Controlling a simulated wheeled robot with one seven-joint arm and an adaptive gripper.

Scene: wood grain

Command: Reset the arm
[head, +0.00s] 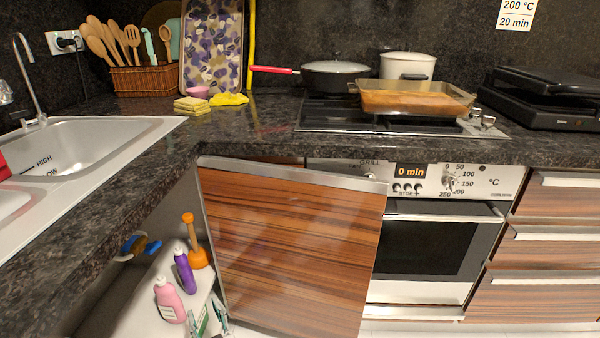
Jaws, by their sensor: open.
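My gripper and arm do not show in the head view. The task names no other object. The view holds a kitchen corner with a dark stone counter (255,125), a sink at the left and an oven (430,240) at the right. A wood-grain cupboard door (295,245) stands open beside the oven, and its free edge overlaps the oven's left side.
A glass dish (465,95) and a pan (335,77) are on the hob. A black grill (545,100) stands at the right.

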